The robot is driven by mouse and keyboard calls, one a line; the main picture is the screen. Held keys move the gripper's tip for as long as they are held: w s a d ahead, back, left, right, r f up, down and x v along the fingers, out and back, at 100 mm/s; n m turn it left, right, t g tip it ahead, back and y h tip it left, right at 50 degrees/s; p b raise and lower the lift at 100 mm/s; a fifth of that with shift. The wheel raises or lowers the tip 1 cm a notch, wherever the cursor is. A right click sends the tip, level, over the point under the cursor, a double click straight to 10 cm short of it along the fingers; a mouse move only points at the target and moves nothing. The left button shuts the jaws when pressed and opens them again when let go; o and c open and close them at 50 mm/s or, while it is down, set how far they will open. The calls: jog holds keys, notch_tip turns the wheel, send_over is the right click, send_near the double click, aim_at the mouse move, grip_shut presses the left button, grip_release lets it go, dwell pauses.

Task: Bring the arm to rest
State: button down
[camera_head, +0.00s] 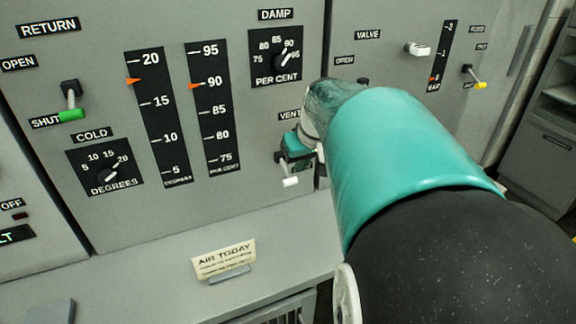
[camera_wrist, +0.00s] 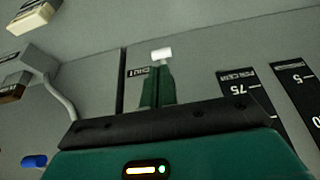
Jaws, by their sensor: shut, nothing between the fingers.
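My gripper (camera_head: 284,157) is in front of the grey panel at the VENT label, beyond my teal and black arm. In the wrist view its green fingers (camera_wrist: 158,80) are together, with nothing held between them. The white-tipped VENT lever (camera_head: 290,181) shows just below my gripper in the head view. In the wrist view the white lever tip (camera_wrist: 162,53) appears right beyond the fingertips. I cannot tell whether the fingers touch it. My arm hides part of the panel around the lever.
The panel carries a green-tipped RETURN lever (camera_head: 71,114), a COLD dial (camera_head: 105,170), a DAMP dial (camera_head: 277,57), a white VALVE handle (camera_head: 418,48) and a yellow-tipped lever (camera_head: 480,85). An AIR TODAY card (camera_head: 224,260) stands on the ledge (camera_head: 150,285) below. A grey cabinet (camera_head: 540,150) stands at right.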

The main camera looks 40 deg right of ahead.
jog(key=v, duration=0.6)
jog(key=shift+s, duration=0.45)
jog(key=shift+a+r, duration=0.1)
jog(key=shift+r, duration=0.05)
jog(key=s+a+f+n, duration=0.1)
jog(key=s+a+f, duration=0.2)
jog(key=a, duration=0.9)
jog(key=s+a+f+n+y, duration=0.1)
jog(key=a+f, duration=0.4)
jog(key=a, duration=0.8)
jog(key=shift+s+f+n+t, duration=0.15)
jog(key=shift+s+n+t, duration=0.35)
jog(key=shift+s, duration=0.65)
jog(key=shift+a, duration=0.2)
